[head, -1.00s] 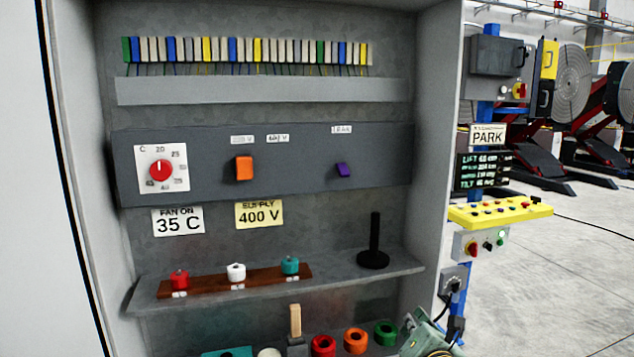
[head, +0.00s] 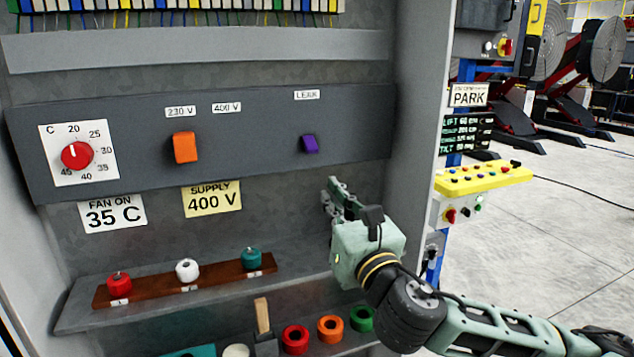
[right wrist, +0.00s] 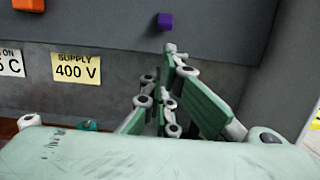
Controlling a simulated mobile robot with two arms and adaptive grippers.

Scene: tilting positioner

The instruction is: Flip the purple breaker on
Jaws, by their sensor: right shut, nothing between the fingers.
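The purple breaker (head: 310,144) is a small lever on the dark grey panel (head: 240,160), under a label that seems to read LEAK. It also shows in the right wrist view (right wrist: 165,20), just above my fingertips. My right gripper (head: 332,186) is shut and empty, below and slightly right of the breaker, apart from it. In the right wrist view my right fingers (right wrist: 172,50) point up toward the breaker. My left gripper is not in view.
An orange switch (head: 185,147) and a red dial (head: 77,156) sit left on the same panel. Below, a shelf (head: 85,315) carries a wooden strip with red, white and teal knobs. The cabinet's right wall (head: 420,90) stands close to my right arm.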

